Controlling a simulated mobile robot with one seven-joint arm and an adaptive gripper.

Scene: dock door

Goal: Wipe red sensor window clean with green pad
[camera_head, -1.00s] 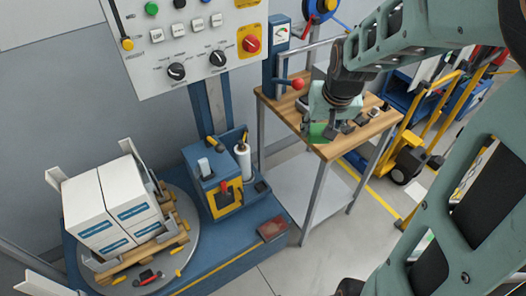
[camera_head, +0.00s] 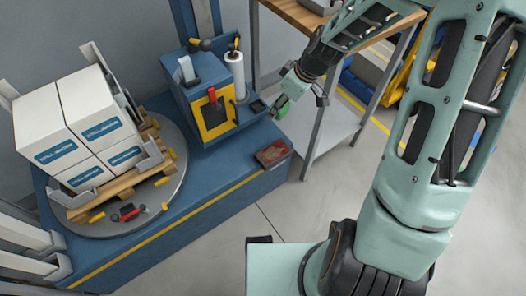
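My gripper (camera_head: 285,103) is above the blue platform's right side, left of the workbench. It is shut on the green pad (camera_head: 281,108), which shows at its lower end; the fingers are small and partly hidden. The red sensor window (camera_head: 273,153) is a dark red, speckled flat panel at the platform's right corner. The gripper and pad are above it in the picture, apart from it. Nothing covers the window.
A blue unit (camera_head: 207,75) with a yellow front, red handle and white roll (camera_head: 234,76) stands left of the gripper. White boxes (camera_head: 85,125) sit on a pallet on the round turntable (camera_head: 172,195). The wooden workbench (camera_head: 290,14) is behind. Grey floor is clear in front.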

